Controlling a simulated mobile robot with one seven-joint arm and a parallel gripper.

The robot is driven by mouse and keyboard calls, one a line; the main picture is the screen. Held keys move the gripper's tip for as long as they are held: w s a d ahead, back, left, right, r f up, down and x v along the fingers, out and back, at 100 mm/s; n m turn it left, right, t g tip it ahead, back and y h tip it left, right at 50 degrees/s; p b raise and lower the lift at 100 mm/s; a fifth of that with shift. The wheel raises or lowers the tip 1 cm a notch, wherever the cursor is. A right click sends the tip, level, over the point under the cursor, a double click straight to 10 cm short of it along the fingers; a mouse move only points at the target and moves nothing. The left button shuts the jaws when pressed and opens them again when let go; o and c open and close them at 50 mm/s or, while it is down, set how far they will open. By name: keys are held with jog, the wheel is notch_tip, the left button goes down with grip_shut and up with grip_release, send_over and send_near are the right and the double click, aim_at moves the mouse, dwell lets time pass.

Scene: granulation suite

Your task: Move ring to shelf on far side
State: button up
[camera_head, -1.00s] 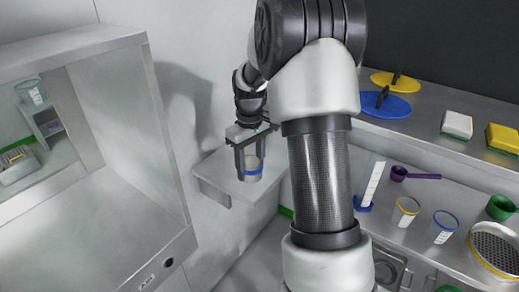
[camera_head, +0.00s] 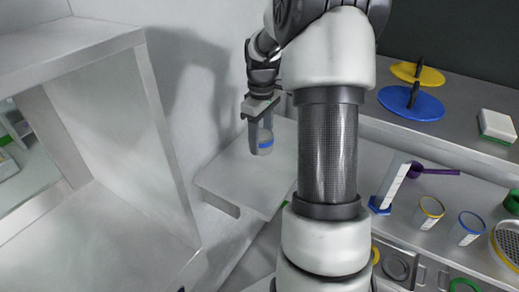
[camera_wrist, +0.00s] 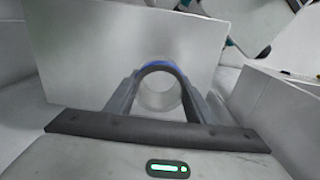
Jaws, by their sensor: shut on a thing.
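The ring (camera_head: 265,143) is a short, clear, hollow cylinder with a blue band. My gripper (camera_head: 259,141) is shut on it, with a finger on either side. In the wrist view the ring (camera_wrist: 160,92) sits between my fingers (camera_wrist: 160,98), its open bore showing and blue along its top edge. A small pale grey shelf (camera_head: 235,185) stands out from the white wall. In the head view the ring is over the back part of this shelf. I cannot tell whether it touches the surface. My arm hides the shelf's right side.
An open-fronted cabinet (camera_head: 150,120) stands close on the left. On the right, a bench holds a blue-based cylinder (camera_head: 391,187), a purple scoop (camera_head: 432,171) and banded cups (camera_head: 428,212). Blue (camera_head: 411,103) and yellow (camera_head: 417,74) discs lie on the ledge above. The shelf's front is bare.

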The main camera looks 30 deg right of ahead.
aim_at(261, 171)
notch_tip(261, 171, down, 10)
jog(key=shift+s+r, duration=0.1)
jog(key=shift+r, duration=0.15)
jog(key=shift+f+b, duration=0.1)
jog(key=shift+b, duration=0.25)
jog(key=o, duration=1.3)
jog(key=shift+f, duration=0.1)
notch_tip(261, 171, up, 12)
jog(key=shift+r+p, duration=0.2)
jog(key=shift+p, duration=0.35)
jog(key=shift+r, duration=0.1)
